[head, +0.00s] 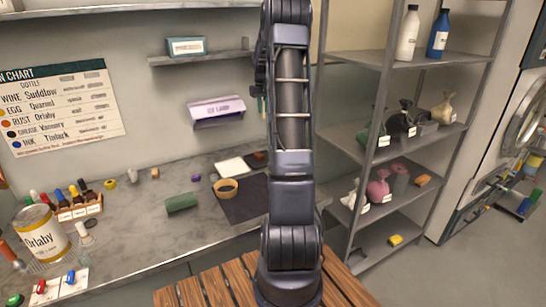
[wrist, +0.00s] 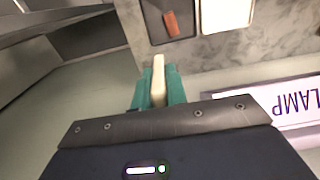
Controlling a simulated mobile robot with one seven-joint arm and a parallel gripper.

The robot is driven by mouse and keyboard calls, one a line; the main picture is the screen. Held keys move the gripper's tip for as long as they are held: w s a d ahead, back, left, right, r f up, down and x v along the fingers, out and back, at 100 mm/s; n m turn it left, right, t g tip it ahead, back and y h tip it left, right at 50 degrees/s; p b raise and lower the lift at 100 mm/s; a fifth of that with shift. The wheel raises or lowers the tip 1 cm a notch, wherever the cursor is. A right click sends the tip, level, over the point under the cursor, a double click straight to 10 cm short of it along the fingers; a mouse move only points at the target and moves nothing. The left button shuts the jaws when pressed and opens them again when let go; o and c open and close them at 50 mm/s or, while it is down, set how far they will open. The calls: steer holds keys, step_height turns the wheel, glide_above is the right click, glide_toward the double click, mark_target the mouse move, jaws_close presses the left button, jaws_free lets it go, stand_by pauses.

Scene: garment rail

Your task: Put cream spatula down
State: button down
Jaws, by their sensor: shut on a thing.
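The cream spatula (wrist: 158,82) is between the teal fingers of my gripper (wrist: 158,88) in the wrist view. The gripper is shut on it, and its pale end sticks out past the fingertips. The spatula is held off the counter, with the wall and the grey counter behind it. The rest of the spatula is hidden by the fingers and gripper body. In the head view my arm stands upright in the middle and hides most of the gripper and the spatula.
A lamp box (head: 217,111) is on the wall. Metal shelves (head: 385,135) stand right. Bare counter lies around the roll.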

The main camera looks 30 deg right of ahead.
steer(key=s+d+f, duration=0.1)
steer(key=d+f, duration=0.1)
steer(key=d, duration=0.3)
step_height(320, 180, down, 19)
stand_by(0.6)
steer(key=shift+f, duration=0.15)
steer(key=c, duration=1.4)
jaws_free()
